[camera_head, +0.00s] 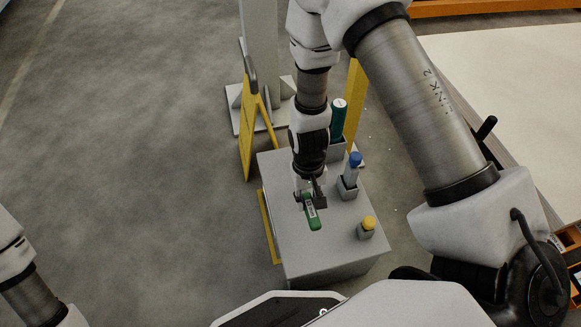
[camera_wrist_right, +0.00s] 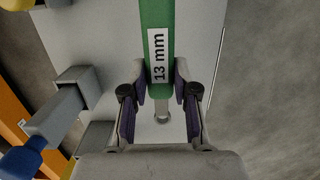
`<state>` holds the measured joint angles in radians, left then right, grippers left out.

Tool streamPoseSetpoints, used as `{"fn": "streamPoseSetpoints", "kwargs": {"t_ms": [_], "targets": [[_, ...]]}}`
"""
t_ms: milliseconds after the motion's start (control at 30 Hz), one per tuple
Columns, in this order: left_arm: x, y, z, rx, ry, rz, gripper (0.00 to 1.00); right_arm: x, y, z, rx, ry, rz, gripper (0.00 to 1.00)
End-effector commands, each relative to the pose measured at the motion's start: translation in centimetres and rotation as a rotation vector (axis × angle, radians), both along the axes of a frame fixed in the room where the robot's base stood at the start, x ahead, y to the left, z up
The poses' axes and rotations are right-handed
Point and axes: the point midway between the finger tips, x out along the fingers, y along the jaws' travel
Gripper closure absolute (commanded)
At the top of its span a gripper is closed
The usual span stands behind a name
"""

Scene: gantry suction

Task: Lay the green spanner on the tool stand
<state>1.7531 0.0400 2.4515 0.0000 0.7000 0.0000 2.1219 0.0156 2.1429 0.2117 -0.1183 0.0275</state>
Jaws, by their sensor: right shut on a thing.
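The green spanner (camera_head: 313,222) has a white label reading 13 mm, and it fills the upper middle of the right wrist view (camera_wrist_right: 157,22). My right gripper (camera_head: 308,197) is shut on it; in the wrist view the two fingers (camera_wrist_right: 160,78) stand on either side of it, and a metal ring end shows between them. The spanner is over the top of a grey box-shaped stand (camera_head: 325,258), which I take as the tool stand. I cannot tell whether it touches that top. My left arm shows at the lower left, but its gripper is out of view.
Along the stand's right side, small grey holders carry a blue-capped tool (camera_head: 355,162), a yellow-capped one (camera_head: 369,222) and a dark green one (camera_head: 338,118). A yellow frame (camera_head: 246,140) and a grey post (camera_head: 259,50) stand behind. The stand's front top is clear.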

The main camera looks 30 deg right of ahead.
Motion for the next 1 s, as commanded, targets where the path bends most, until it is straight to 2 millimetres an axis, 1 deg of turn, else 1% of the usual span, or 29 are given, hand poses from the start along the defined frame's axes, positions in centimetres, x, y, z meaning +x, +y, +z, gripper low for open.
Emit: {"fn": "streamPoseSetpoints", "kwargs": {"t_ms": [33, 67, 100, 167, 300, 400, 433, 533, 700, 867, 1000], "targets": [[0.0, 0.0, -0.6, 0.0, 0.0, 0.0, 1.0, 1.6, -0.1, -0.4, 0.001, -0.009, 0.001, 1.0], [0.0, 0.0, -0.7, 0.0, 0.001, 0.0, 1.0, 2.4, -0.2, -0.4, -0.002, -0.008, 0.001, 1.0], [-0.1, 0.0, -1.5, 0.0, 0.002, 0.0, 1.0, 3.5, -0.3, -1.0, 0.0, -0.009, 0.0, 1.0], [-0.1, 0.0, -2.3, 0.0, 0.002, 0.0, 1.0, 5.2, -0.4, -1.2, -0.001, -0.009, -0.001, 1.0], [-0.1, 0.0, -4.4, 0.0, 0.002, 0.001, 1.0, 9.3, -0.7, -1.8, -0.002, -0.01, -0.001, 1.0], [0.0, 0.0, -5.2, 0.0, 0.0, 0.003, 1.0, 11.6, -0.9, -1.8, -0.002, -0.007, -0.001, 1.0], [0.0, 0.0, -5.4, 0.0, 0.0, 0.003, 1.0, 12.0, -0.9, -1.7, -0.002, -0.006, -0.001, 1.0], [0.1, 0.1, -6.0, 0.001, -0.002, 0.004, 1.0, 12.7, -1.0, -2.1, -0.002, -0.003, -0.001, 1.0], [0.2, 0.1, -8.5, 0.001, -0.005, 0.009, 1.0, 12.7, -0.9, -5.1, -0.002, -0.003, 0.0, 1.0], [0.2, 0.1, -8.1, 0.001, -0.006, 0.01, 1.0, 12.7, -0.9, -4.8, -0.001, -0.004, 0.0, 1.0], [0.2, 0.1, -8.0, 0.001, -0.006, 0.01, 1.0, 12.7, -0.9, -4.9, -0.001, -0.003, 0.0, 1.0]]}}
